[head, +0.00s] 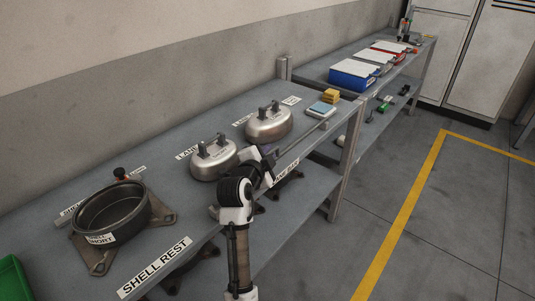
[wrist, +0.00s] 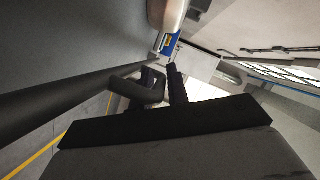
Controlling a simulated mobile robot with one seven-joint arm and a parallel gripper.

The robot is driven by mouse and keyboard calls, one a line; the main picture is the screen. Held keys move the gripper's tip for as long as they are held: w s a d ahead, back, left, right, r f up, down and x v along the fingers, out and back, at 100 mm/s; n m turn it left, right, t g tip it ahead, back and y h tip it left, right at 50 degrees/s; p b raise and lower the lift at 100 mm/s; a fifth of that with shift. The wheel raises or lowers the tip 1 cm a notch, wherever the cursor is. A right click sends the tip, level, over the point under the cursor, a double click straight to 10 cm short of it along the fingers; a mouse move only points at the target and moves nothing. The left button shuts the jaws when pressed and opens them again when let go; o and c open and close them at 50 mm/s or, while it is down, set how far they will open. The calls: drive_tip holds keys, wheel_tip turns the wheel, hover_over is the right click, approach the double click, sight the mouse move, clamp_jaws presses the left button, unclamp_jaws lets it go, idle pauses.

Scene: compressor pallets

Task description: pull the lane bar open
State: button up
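The lane bar shows in the head view as a thin grey rod (head: 312,132) along the front of the shelf top, above the LANE BAR label (head: 286,172). In the wrist view it is a thick dark bar (wrist: 50,102) running in from the left, with a bent dark handle (wrist: 132,88) at my fingers. My gripper (head: 266,153) is at the shelf's front edge, by the near end of the rod. In the wrist view my two dark fingers (wrist: 162,80) stand close together, with the handle's bent end between them. Contact on the far side is hidden.
Two silver domed shells (head: 214,158) (head: 269,123) stand in the lanes behind my gripper. A dark open shell (head: 112,209) sits on a plate at the left. Yellow blocks (head: 331,96) and a small scale (head: 321,110) lie at the far end. The floor right of the shelf is clear.

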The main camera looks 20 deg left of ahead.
clamp_jaws()
drive_tip(key=shift+r+b, duration=0.1)
drive_tip(key=shift+b, duration=0.25)
drive_tip(key=shift+s+r+t+b, duration=0.2)
drive_tip(key=shift+r+t+b, duration=0.35)
drive_tip(key=shift+b, duration=0.4)
drive_tip(key=s+r+t+b, duration=0.1)
drive_tip(key=r+b, duration=0.1)
drive_tip(key=b, duration=0.1)
drive_tip(key=s+a+r+n+t+b, duration=0.1)
drive_tip(key=r+t+b, duration=0.1)
drive_tip(key=r+b, duration=0.1)
drive_tip(key=s+r+n+t+b, duration=0.1)
drive_tip(key=s+r+b, duration=0.1)
drive_tip(key=b, duration=0.1)
drive_tip(key=shift+a+r+t, duration=0.25)
drive_tip(key=s+a+r+n+t+y+b, duration=0.3)
drive_tip(key=s+r+t+b, duration=0.3)
drive_tip(key=s+b, duration=0.3)
drive_tip(key=shift+s+a+r+n+y+b, duration=0.3)
drive_tip(key=shift+r+n+y+b, duration=0.2)
drive_tip(key=shift+r+n+b, duration=0.3)
drive_tip(key=shift+f, duration=0.1)
